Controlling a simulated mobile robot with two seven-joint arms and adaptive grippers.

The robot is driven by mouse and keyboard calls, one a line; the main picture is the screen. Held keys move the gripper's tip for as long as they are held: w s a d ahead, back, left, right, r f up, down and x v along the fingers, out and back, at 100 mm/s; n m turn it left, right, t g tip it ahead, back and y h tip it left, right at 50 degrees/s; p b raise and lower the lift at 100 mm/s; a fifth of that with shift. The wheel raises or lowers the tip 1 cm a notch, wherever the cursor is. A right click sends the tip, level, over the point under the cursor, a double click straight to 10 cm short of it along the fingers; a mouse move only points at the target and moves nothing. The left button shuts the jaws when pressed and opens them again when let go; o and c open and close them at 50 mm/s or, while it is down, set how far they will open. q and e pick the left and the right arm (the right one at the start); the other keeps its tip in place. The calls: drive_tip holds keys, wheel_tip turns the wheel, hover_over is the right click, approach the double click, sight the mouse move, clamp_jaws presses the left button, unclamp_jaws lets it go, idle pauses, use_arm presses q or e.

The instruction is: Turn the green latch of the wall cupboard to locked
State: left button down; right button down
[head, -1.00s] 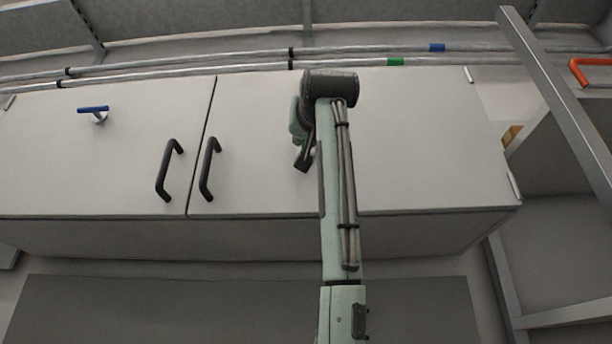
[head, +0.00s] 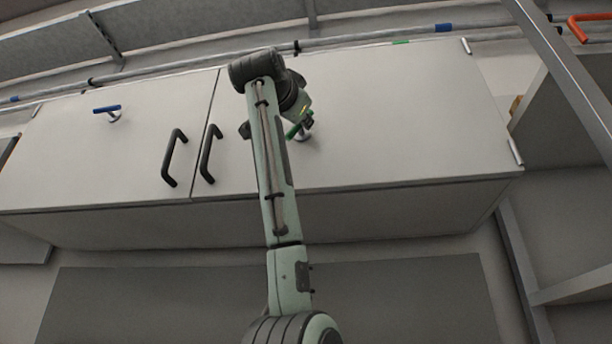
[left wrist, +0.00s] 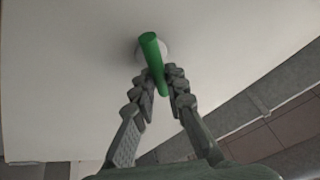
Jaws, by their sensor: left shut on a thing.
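The green latch (head: 292,132) sits on the front of the right cupboard door (head: 400,110), partly hidden by my gripper in the head view. In the left wrist view its green bar (left wrist: 150,48) stands off a pale round mount and runs down between the fingers. My left gripper (left wrist: 160,80) is shut on this bar near its lower part, one finger on each side. In the head view the left gripper (head: 304,122) is small and partly covered by my own wrist. My right gripper is in neither view.
A blue latch (head: 108,109) is on the left door (head: 60,150). Two black door handles (head: 174,158) flank the seam, close to my arm. Pipes (head: 360,38) run above the cupboard. A grey metal post (head: 565,85) and an orange handle (head: 578,28) are at the right.

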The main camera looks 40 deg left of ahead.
use_arm(q)
drive_tip(key=m+h+p, duration=0.1)
drive_tip(key=m+h, duration=0.1)
drive_tip(key=m, duration=0.2)
drive_tip(key=m+h+p, duration=0.1)
drive_tip(key=m+h, duration=0.1)
drive_tip(key=m, duration=0.3)
drive_tip(key=m+h+p, duration=0.1)
drive_tip(key=m+h, duration=0.1)
drive_tip(key=m, duration=0.2)
drive_tip(key=shift+f+m+g+h, duration=0.25)
drive_tip(key=shift+m+g+h, duration=0.05)
drive_tip(key=shift+m+h, duration=0.1)
drive_tip(key=shift+d+f+m+p, duration=0.1)
drive_tip(key=shift+m+p, duration=0.3)
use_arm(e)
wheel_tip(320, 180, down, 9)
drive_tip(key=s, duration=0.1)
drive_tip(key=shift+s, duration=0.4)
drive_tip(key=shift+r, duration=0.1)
use_arm(q)
drive_tip(key=c, duration=1.5)
unclamp_jaws()
drive_tip(key=shift+c, duration=0.2)
